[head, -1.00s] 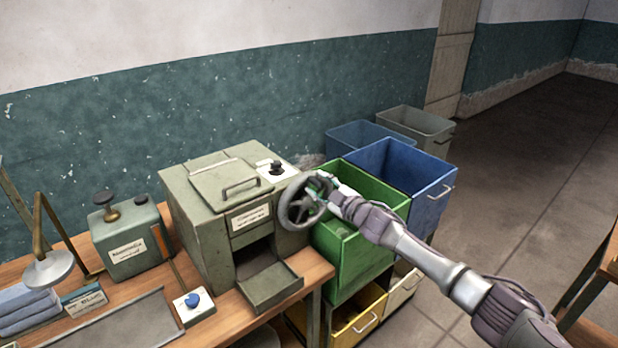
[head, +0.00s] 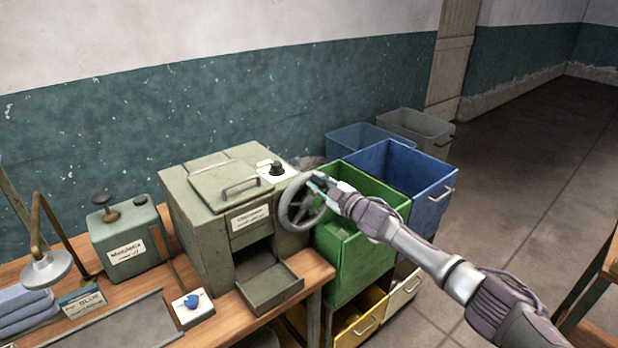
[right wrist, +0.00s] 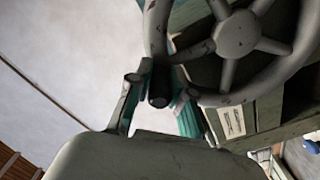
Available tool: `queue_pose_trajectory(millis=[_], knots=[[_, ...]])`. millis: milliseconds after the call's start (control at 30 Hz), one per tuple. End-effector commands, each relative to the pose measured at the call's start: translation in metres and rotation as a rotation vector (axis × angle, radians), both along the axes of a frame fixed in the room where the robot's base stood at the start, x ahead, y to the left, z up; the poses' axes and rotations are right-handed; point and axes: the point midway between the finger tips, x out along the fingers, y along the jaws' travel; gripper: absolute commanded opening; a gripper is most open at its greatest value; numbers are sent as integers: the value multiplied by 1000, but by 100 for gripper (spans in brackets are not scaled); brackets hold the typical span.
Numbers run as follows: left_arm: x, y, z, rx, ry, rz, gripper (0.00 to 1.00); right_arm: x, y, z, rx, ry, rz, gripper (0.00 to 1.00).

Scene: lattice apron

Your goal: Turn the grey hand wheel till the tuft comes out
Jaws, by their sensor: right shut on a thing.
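The grey hand wheel (head: 303,201) is on the right side of a grey-green box machine (head: 205,225). In the right wrist view its hub (right wrist: 237,35), spokes and rim show close up. My right gripper (head: 320,183) is at the upper right of the wheel's rim. In the right wrist view its fingers (right wrist: 159,88) are shut on the wheel's small dark handle (right wrist: 158,98). The machine's front opening is dark, and the tray (head: 270,287) below it looks empty. I see no tuft. My left gripper is not in view.
Green (head: 365,255) and blue (head: 425,200) bins stand right of the machine, close under my right arm. A yellow bin (head: 360,320) is lower down. A blue-knobbed block (head: 194,305), a green tin (head: 127,245) and a lamp (head: 47,268) are on the wooden bench.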

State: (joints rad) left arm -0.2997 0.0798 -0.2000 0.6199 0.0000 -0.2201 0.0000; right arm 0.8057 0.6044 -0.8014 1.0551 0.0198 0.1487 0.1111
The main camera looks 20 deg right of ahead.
Motion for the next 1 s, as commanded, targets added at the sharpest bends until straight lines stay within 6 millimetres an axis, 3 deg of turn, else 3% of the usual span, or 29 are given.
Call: queue_pose_trajectory(millis=[33, 200, 533, 800, 1000], knots=[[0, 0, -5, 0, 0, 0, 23, 3, -11, -5, -7, 1, -9, 0], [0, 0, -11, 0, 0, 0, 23, 9, -27, -7, -6, 2, -9, 0], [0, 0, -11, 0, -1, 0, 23, 9, -29, -7, -4, 2, -8, 0], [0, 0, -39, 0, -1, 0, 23, 18, -52, -29, -6, 2, -10, 0], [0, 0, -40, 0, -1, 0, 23, 19, -57, -30, -5, 4, -8, 0]])
